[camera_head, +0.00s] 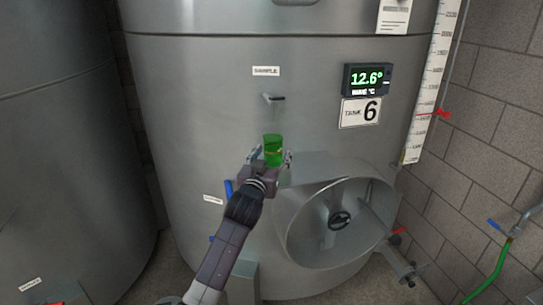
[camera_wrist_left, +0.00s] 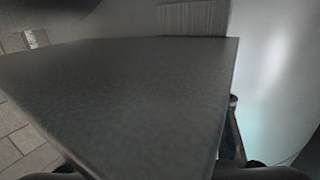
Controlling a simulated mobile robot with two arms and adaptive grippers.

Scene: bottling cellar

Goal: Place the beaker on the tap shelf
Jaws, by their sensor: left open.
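The green see-through beaker (camera_head: 272,148) is upright in the head view, in front of the tank and below the small sample tap (camera_head: 273,98). My left gripper (camera_head: 272,156) is open, with one finger on each side of the beaker. I cannot tell whether the fingers touch it. In the left wrist view a flat grey slab (camera_wrist_left: 120,90), perhaps the tap shelf, fills most of the picture, and I cannot make out the beaker there. What the beaker rests on is hidden by the gripper in the head view. My right gripper is not in view.
The steel tank (camera_head: 200,130) fills the middle. A round open hatch (camera_head: 340,220) juts out to the right, just below my gripper. A green hose (camera_head: 500,262) hangs at the right wall.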

